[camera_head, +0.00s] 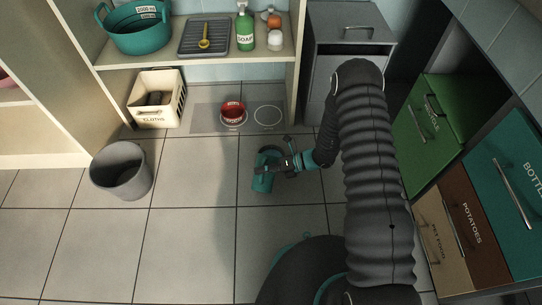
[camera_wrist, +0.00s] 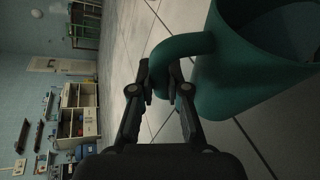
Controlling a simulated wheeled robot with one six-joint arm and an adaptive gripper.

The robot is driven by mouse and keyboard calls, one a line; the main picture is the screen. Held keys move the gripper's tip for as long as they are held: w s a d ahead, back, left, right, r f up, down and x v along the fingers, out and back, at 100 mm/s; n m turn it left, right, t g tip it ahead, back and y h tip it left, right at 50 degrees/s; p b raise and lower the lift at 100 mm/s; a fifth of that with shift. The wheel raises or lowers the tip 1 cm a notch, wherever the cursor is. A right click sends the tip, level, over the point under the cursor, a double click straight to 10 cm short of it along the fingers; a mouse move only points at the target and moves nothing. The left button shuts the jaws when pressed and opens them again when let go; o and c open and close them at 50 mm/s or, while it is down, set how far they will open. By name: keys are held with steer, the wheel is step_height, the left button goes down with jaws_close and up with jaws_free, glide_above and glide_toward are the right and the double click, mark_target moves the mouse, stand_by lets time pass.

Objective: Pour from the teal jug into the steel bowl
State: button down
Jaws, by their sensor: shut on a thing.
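The teal jug (camera_head: 262,181) is held above the tiled floor near the middle of the head view. My gripper (camera_head: 291,163) is to its right, shut on its handle. In the wrist view the jug (camera_wrist: 238,92) fills the upper right, and its curved handle passes between the fingers of my gripper (camera_wrist: 162,85). The jug's mouth is partly in view and dark inside; I cannot tell its contents. No plainly steel bowl shows. A small red bowl (camera_head: 233,114) with a pale lower edge stands on a grey mat beyond the jug, apart from it.
The grey mat (camera_head: 203,118) also has a pale empty ring right of the red bowl. A cream crate (camera_head: 146,118) stands left of it, and a grey bin (camera_head: 122,172) farther left. Shelves stand behind; drawers (camera_head: 428,128) line the right. Floor left of the jug is clear.

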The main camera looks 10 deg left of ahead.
stand_by(0.3)
steer(key=shift+s+f+n+t+b, duration=0.3)
steer(key=shift+s+f+b, duration=0.15)
steer(key=shift+f+b, duration=0.25)
steer(key=shift+s+f+n, duration=0.25)
steer(key=shift+f+n, duration=0.05)
steer(key=shift+s+n+t, duration=0.25)
steer(key=shift+n+t, duration=0.25)
steer(key=shift+s+a+f+n+t+b, duration=0.1)
steer(key=shift+s+f+n+t+b, duration=1.1)
steer(key=shift+s+f+n, duration=0.35)
steer(key=shift+s+a+f+n+t+b, duration=0.1)
steer(key=shift+s+f+n+t+b, duration=1.2)
steer(key=shift+s, duration=0.35)
